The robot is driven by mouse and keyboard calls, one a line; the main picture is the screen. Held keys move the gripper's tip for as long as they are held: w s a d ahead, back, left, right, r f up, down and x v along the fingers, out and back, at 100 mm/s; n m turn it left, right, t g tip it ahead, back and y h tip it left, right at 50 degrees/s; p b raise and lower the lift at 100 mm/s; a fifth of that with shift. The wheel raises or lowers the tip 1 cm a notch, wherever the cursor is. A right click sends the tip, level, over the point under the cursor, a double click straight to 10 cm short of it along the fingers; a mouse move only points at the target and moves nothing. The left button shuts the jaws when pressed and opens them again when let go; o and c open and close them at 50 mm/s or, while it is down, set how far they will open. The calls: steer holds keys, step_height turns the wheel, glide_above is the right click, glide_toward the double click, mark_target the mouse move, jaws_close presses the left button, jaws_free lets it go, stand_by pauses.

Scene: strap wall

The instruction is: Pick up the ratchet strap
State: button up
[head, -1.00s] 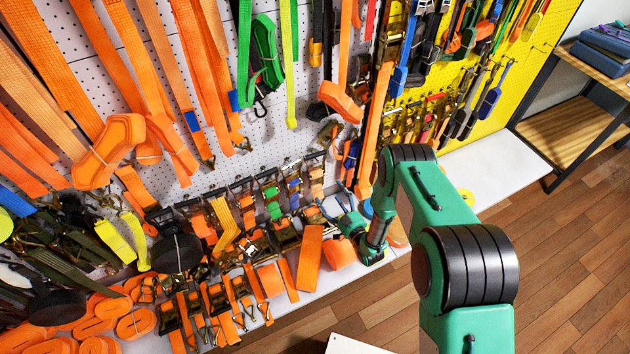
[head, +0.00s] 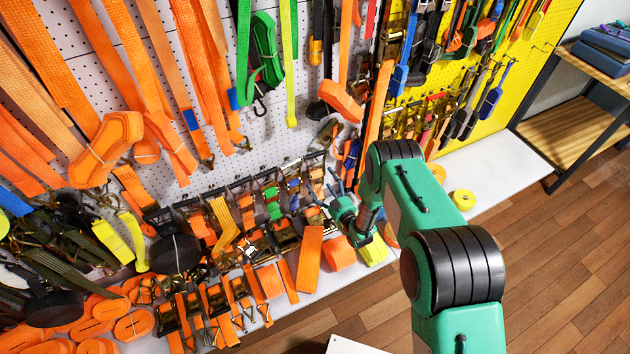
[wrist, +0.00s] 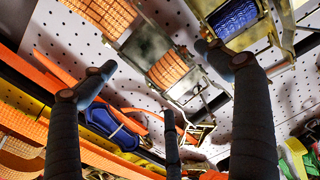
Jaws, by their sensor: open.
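Several ratchet straps hang in a row low on the white pegboard, and which one is meant is not clear. In the wrist view, a metal ratchet with orange webbing (wrist: 168,68) lies between and beyond my fingertips. Another ratchet with blue webbing (wrist: 234,18) is at the upper right, close to the right fingertip. My gripper (head: 334,196) is in front of the right end of the ratchet row in the head view. It also shows in the wrist view (wrist: 155,75), with its dark fingers spread and nothing held. Contact with the ratchets cannot be told.
Orange straps (head: 150,60) hang thickly on the pegboard at left. A white shelf (head: 490,182) below holds orange rolls and a yellow roll (head: 464,200). Wooden floor (head: 560,270) in front is clear.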

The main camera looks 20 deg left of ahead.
mark_target(320, 177)
steer(key=shift+b+x, duration=0.8)
steer(key=shift+x, duration=1.8)
steer(key=c, duration=1.7)
steer(key=shift+w+r, duration=0.1)
